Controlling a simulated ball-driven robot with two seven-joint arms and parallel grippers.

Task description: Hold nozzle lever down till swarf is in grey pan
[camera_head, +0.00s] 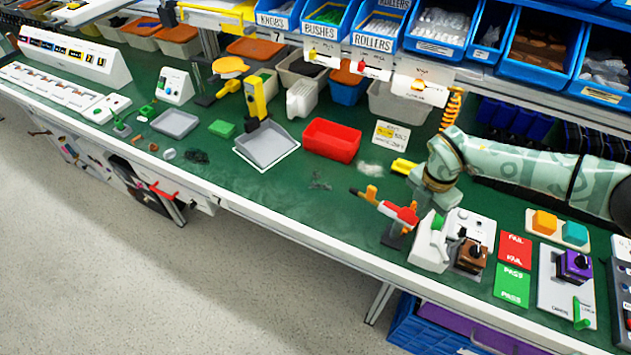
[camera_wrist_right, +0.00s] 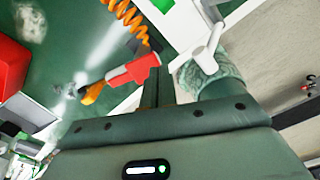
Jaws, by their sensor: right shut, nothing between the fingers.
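The red air nozzle (camera_head: 402,213) with orange parts stands near the bench's front edge; it also shows in the right wrist view (camera_wrist_right: 131,72), its orange end (camera_wrist_right: 92,94) toward the left. I cannot clearly tell its lever apart. My right gripper (camera_wrist_right: 157,76) is shut and empty, its fingertips at the nozzle's red body; whether they press on it is unclear. Dark swarf (camera_head: 320,183) lies loose on the green bench between the nozzle and the grey pan, also in the wrist view (camera_wrist_right: 77,87). The grey pan (camera_head: 268,147) sits left, inside a white outline. My left gripper is out of view.
A red bin (camera_head: 332,140) stands behind the swarf. A white fixture with a green knob (camera_head: 431,246) is just right of the nozzle. An orange coiled hose (camera_head: 452,108) hangs behind.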

